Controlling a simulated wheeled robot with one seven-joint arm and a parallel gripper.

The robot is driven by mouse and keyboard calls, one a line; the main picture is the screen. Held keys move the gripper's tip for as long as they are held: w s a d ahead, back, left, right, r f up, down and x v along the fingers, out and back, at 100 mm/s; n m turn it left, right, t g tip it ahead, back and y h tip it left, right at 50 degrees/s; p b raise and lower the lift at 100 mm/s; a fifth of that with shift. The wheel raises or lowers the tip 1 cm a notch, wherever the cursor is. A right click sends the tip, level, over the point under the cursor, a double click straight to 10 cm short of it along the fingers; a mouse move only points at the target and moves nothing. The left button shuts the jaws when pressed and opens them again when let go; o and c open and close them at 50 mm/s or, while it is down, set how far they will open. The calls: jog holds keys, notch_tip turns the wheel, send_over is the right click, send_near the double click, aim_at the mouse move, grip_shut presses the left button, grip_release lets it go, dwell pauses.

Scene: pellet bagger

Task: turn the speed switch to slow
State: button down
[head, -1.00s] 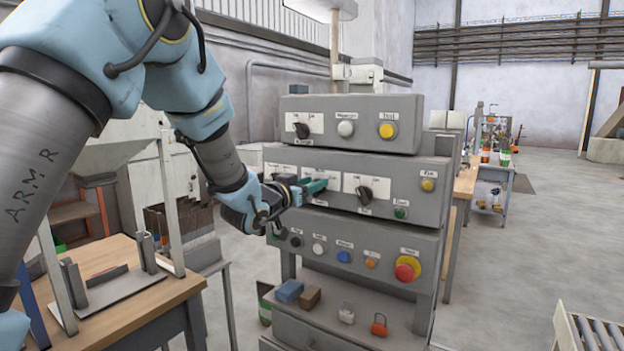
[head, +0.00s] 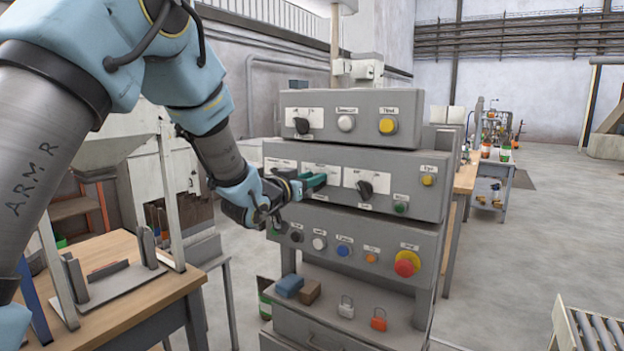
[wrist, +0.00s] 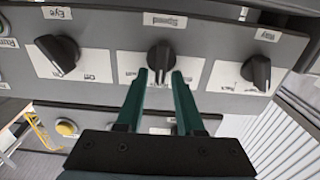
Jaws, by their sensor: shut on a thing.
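The speed switch is a black rotary knob (wrist: 160,58) on a white plate labelled "Speed", seen upside down in the wrist view. My gripper (wrist: 161,80) has its two green fingers on either side of the knob's lower part, shut on it. In the head view my gripper (head: 316,181) reaches the middle panel box from the left, and its fingers and wrist hide the speed knob there. The knob's pointer looks roughly in line with the fingers; which setting it marks cannot be read.
Another black knob (head: 365,188) sits right of my gripper on the same panel. Below are coloured buttons and a red emergency stop (head: 407,263). Padlocks (head: 378,320) lie on the shelf.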

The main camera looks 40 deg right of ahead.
jog(key=shift+f, duration=0.1)
jog(key=n+b, duration=0.1)
jog(key=n, duration=0.2)
jog(key=n+b, duration=0.1)
jog(key=n, duration=0.2)
jog(key=w+n+b, duration=0.1)
jog(key=n+b, duration=0.1)
jog(key=n, duration=0.1)
jog(key=shift+w+a+f+n, duration=0.1)
jog(key=shift+a+f+n, duration=0.1)
jog(key=shift+f+n, duration=0.2)
dwell(0.5)
jog(key=c, duration=0.9)
grip_release()
jog(key=shift+c, duration=0.2)
jog(key=shift+o, duration=0.4)
jog(key=shift+d+r, duration=0.1)
jog(key=shift+r, duration=0.1)
